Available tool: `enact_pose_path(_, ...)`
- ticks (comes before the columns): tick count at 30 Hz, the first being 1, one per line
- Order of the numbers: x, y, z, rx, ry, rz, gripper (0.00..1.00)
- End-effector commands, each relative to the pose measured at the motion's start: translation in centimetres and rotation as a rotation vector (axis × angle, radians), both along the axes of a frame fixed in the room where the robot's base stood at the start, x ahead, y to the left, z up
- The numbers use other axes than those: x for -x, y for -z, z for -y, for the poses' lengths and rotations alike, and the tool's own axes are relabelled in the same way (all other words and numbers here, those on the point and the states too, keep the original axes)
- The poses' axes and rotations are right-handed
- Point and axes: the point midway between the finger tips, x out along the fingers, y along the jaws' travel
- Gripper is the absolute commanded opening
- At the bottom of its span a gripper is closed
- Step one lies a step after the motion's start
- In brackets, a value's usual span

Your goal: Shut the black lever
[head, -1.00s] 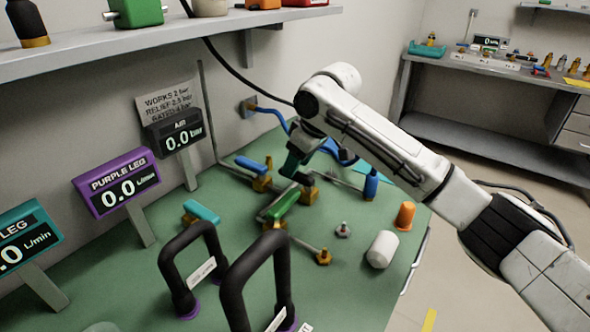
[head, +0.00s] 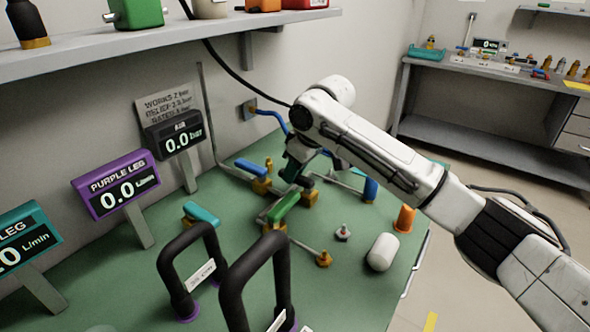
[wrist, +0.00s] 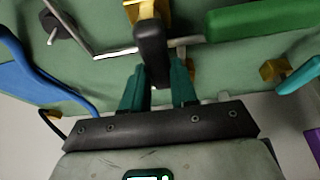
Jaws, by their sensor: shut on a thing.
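The black lever (wrist: 152,42) sits on a brass valve body (wrist: 144,9) on a metal pipe. My gripper (wrist: 158,82) has its two teal fingers on either side of the lever's near end and is shut on it. In the head view my gripper (head: 296,166) reaches down at the back of the green bench, and the black lever (head: 305,182) is partly hidden there. The exact angle of the lever to its pipe is hard to tell.
A green lever (head: 283,206), a blue lever (head: 250,168), another blue handle (head: 370,188) and a teal lever (head: 202,212) stand close around. Two black hoops (head: 180,262) (head: 262,268) rise in front. A white cylinder (head: 382,252) and orange cone (head: 404,218) stand right. The air gauge (head: 181,140) reads 0.0.

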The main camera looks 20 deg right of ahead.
Motion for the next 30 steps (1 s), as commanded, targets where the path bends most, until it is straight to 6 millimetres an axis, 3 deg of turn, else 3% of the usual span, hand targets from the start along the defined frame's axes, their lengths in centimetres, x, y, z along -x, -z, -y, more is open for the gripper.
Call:
enact_pose_path(3, 0.01, -0.01, -0.01, 0.000, 0.000, 0.000, 0.00)
enact_pose_path(20, 0.00, -0.28, -0.03, -0.002, 0.017, -0.002, 0.00)
enact_pose_path(30, -0.18, -0.66, 0.27, -0.005, 0.148, -0.006, 0.00)
